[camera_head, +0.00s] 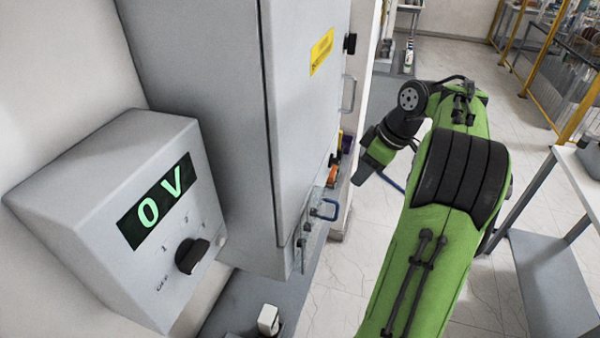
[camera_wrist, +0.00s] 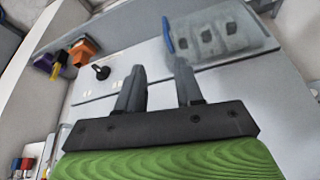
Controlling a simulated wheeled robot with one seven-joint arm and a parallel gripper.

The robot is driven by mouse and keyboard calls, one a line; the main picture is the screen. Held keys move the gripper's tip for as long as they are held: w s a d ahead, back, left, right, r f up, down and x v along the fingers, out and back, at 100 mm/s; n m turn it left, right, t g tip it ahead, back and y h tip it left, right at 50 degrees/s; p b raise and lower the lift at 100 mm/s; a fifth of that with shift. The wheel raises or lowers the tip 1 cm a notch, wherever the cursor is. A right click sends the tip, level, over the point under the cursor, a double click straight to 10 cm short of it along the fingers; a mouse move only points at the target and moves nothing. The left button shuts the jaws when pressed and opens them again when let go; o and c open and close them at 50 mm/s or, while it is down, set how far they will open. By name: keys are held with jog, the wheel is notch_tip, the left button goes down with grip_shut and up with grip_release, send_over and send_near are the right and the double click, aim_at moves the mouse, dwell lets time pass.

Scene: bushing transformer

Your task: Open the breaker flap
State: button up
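The breaker flap (camera_head: 314,228) is a greyish see-through cover low on the front of the grey cabinet, with a blue handle (camera_head: 325,210). In the wrist view the flap (camera_wrist: 225,36) is at the upper right, with several dark squares showing through it. It looks shut against the cabinet. Its blue handle (camera_wrist: 168,36) stands at its left edge. My gripper (camera_wrist: 160,84) is open and empty, its two fingers pointing toward the cabinet front below the handle in the picture, apart from it. In the head view my arm's end is right of the flap; the fingers are hard to make out.
The grey cabinet (camera_head: 305,110) has a yellow label and a grey bar handle (camera_head: 348,95). A black knob (camera_wrist: 102,71) and orange and purple parts (camera_wrist: 84,50) show in the wrist view. A box reading "0 V" (camera_head: 140,210) is at left, a table (camera_head: 555,275) at right. The floor between is clear.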

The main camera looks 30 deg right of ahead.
aim_at(336, 217)
jog(key=b+x, duration=0.1)
jog(key=x, duration=0.3)
jog(key=s+b+x, duration=0.1)
jog(key=b+x, duration=0.1)
jog(key=x, duration=0.3)
jog(key=a+b+x, duration=0.1)
jog(key=b+x, duration=0.1)
jog(key=x, duration=0.3)
jog(key=shift+s+f, duration=0.15)
jog(key=shift+f, duration=0.15)
jog(key=shift+w+f, duration=0.3)
jog(key=shift+f, duration=0.1)
jog(key=shift+s+r, duration=0.1)
grip_shut()
